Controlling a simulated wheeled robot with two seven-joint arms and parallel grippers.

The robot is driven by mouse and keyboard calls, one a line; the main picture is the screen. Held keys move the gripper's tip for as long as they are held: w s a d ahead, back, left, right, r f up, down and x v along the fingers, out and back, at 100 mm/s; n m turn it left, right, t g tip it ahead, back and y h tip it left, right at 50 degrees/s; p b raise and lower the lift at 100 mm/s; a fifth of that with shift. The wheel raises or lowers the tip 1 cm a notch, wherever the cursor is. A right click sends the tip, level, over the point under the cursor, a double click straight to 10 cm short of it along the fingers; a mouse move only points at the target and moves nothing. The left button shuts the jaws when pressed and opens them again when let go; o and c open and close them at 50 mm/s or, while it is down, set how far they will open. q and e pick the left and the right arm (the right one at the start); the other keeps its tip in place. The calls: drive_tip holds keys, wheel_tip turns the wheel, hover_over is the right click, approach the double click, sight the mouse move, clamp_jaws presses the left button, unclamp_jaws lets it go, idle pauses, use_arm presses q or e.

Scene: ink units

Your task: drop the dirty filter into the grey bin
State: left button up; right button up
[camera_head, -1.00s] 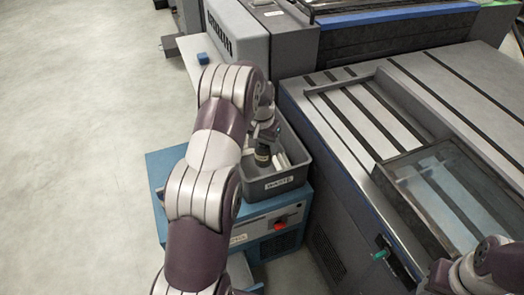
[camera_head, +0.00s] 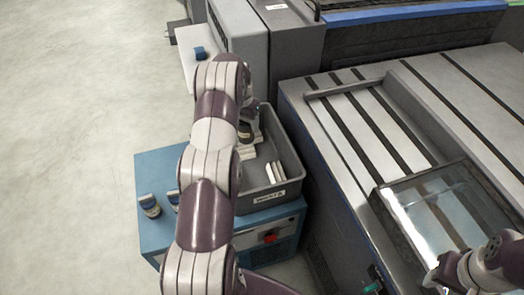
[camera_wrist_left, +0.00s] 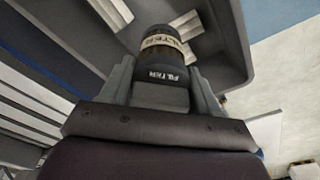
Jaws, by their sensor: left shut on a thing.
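The grey bin (camera_head: 292,160), with a white label on its front, stands on a blue cabinet. My left gripper (camera_head: 246,122) is above the bin's far left part, shut on a dark filter (camera_head: 245,133). The left wrist view shows the filter (camera_wrist_left: 162,43) between both fingers, with a pale band and "FILTER" lettering. The bin's wall (camera_wrist_left: 236,40) and floor lie beyond it. Whether the filter touches the bin, I cannot tell. My right gripper (camera_head: 434,279) is at the lower right, partly cut off, its jaws unclear.
Several whitish pieces (camera_head: 276,172) lie in the bin. Two small dark-and-pale items (camera_head: 150,206) stand on the blue cabinet (camera_head: 160,165), left of my arm. A large grey machine (camera_head: 350,130) with a glass-topped frame (camera_head: 425,212) borders the bin's right. Open floor lies left.

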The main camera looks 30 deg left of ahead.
use_arm(q)
drive_tip(key=shift+w+f, duration=0.25)
drive_tip(key=shift+w, duration=0.05)
drive_tip(key=shift+f+b, duration=0.3)
drive_tip(key=shift+b, duration=0.05)
wheel_tip(320, 180, down, 4)
drive_tip(key=b, duration=0.3)
drive_tip(key=shift+s+f, duration=0.15)
drive_tip(key=shift+f, duration=0.4)
drive_tip(key=shift+r, duration=0.1)
drive_tip(key=o, duration=1.2)
drive_tip(key=r, duration=0.4)
drive_tip(key=s+r, duration=0.1)
drive_tip(key=r, duration=0.7)
drive_tip(key=shift+s+d+r+b, duration=0.1)
drive_tip(key=shift+s+r+b, duration=0.15)
drive_tip(key=shift+r+b, duration=0.05)
